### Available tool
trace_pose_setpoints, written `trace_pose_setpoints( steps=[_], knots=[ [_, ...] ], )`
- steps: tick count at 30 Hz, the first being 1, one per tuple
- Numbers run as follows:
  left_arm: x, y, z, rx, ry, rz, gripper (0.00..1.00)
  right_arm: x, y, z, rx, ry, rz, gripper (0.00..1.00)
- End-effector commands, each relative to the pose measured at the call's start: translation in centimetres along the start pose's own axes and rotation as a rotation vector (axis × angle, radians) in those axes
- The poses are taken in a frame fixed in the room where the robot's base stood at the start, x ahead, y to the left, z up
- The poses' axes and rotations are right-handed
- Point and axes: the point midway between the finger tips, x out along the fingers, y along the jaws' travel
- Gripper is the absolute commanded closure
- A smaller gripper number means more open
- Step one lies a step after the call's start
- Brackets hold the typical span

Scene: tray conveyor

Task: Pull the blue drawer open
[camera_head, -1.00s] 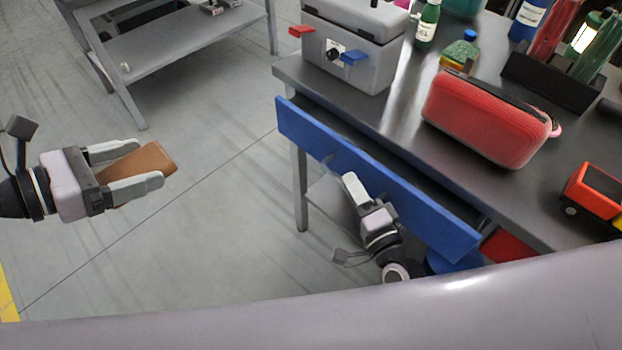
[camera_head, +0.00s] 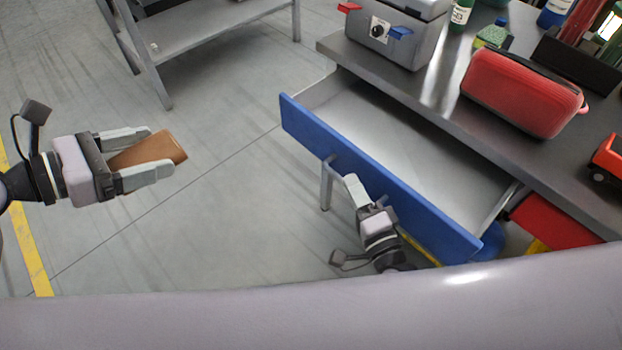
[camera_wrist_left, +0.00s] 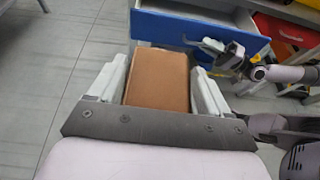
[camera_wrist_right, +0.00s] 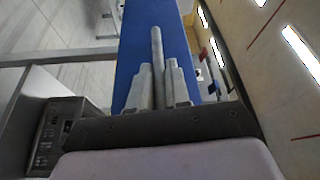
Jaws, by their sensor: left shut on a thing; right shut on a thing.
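The blue drawer (camera_head: 400,196) under the dark workbench stands well out, and its grey inside shows bare and empty in the head view. My right gripper (camera_head: 355,188) is at the drawer's front, shut on the drawer's grey handle (camera_wrist_right: 156,50). The right wrist view shows the handle bar between the fingers, against the blue front. My left gripper (camera_head: 150,158) is to the left, over open floor, shut on a brown block (camera_head: 155,148). The block (camera_wrist_left: 157,78) sits between both fingers in the left wrist view.
On the workbench top (camera_head: 440,75) stand a grey box (camera_head: 400,35) with red and blue levers, a red case (camera_head: 520,92) and a red toy truck (camera_head: 606,160). A red drawer (camera_head: 560,226) lies right of the blue one. The floor on the left is clear.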

Motion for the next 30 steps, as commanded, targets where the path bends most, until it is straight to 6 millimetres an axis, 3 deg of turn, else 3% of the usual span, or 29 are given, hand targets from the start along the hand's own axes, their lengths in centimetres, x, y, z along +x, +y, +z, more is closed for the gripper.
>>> trace_pose_setpoints(
  steps=[12,27,28,29,30],
  knots=[
    [-0.1,0.0,0.4,0.0,-0.001,0.0,0.53,-0.9,-0.4,2.2,0.001,-0.002,0.003,1.0],
    [-0.2,0.0,0.4,0.0,-0.001,0.0,0.53,-1.1,-0.4,2.4,0.0,-0.001,0.002,1.0],
    [-0.2,0.0,0.4,0.0,-0.001,0.0,0.53,-1.1,-0.4,2.4,0.0,-0.001,0.002,0.73],
    [-0.2,0.0,0.4,0.0,-0.001,0.0,0.53,-1.1,-0.4,2.4,0.0,-0.001,0.002,0.64],
    [-0.2,0.0,0.4,0.0,-0.001,0.0,0.53,-1.0,-0.4,2.4,0.0,-0.001,0.002,0.62]
  ],
)
